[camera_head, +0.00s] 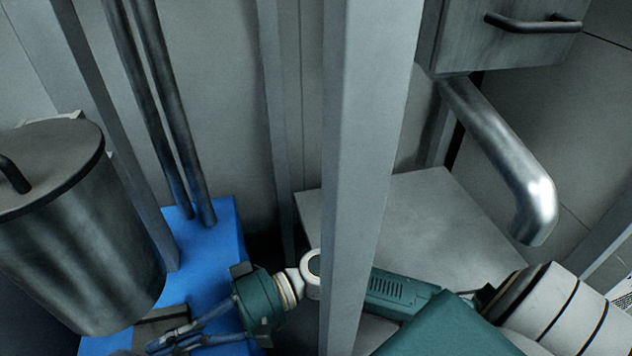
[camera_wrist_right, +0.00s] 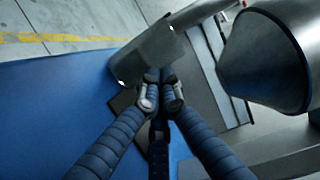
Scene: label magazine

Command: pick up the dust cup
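I take the dust cup to be the grey, box-like piece (camera_wrist_right: 152,52) just beyond my right gripper's fingertips in the wrist view. It looks tilted. My right gripper (camera_wrist_right: 161,92) has its two blue ribbed fingers drawn close together at its near edge, with a narrow dark part between the tips; it looks shut on that part. In the head view this gripper (camera_head: 160,344) is low at the left, pointing left over the blue surface, and the cup cannot be made out there. My left gripper is not in view.
A lidded metal drum (camera_head: 85,250) stands close at the left; its tapered body (camera_wrist_right: 262,62) is right of the cup. A grey post (camera_head: 365,150) crosses in front of my right arm.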

